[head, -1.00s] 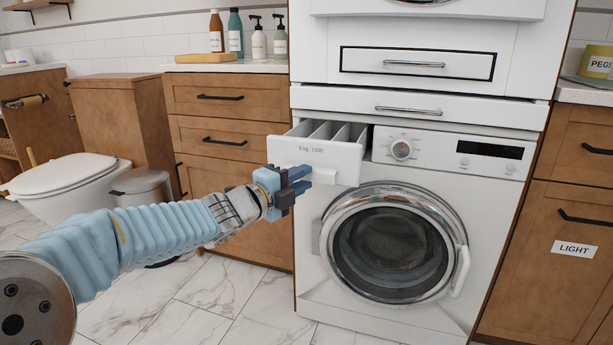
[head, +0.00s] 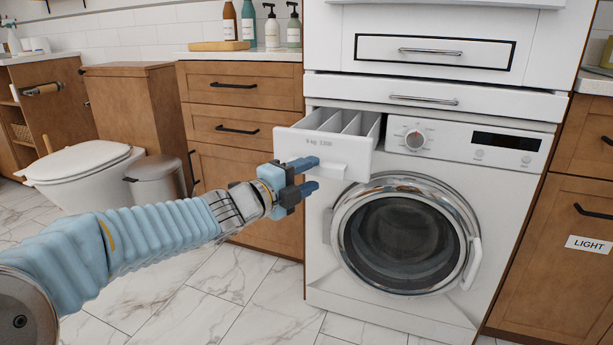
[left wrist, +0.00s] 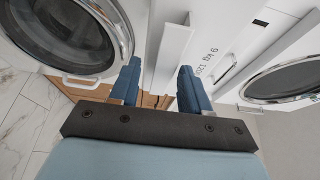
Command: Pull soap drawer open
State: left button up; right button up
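The soap drawer (head: 323,147) is pulled out at the upper left of the white washing machine (head: 330,262). Its inner compartments show from above, and its white front carries small print. A white grip block (head: 345,171) juts from the lower part of that front. My left gripper (head: 316,174) is at the drawer front, beside the grip block. In the left wrist view its two blue fingers (left wrist: 160,82) stand apart, with the white grip piece (left wrist: 170,55) ahead between them; I cannot tell whether they touch it. My right gripper is not in view.
The round door (head: 405,237) of the machine is shut below the drawer. Wooden cabinets (head: 240,130) stand close on the left, with a bin (head: 157,180) and toilet (head: 85,170) beyond. Another cabinet (head: 570,215) is on the right. The marble floor (head: 190,305) in front is clear.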

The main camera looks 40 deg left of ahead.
pick_arm(q)
jog(key=s+a+p, duration=0.2)
jog(key=s+p, duration=0.1)
jog(key=s, duration=1)
jog(key=shift+s, duration=0.35)
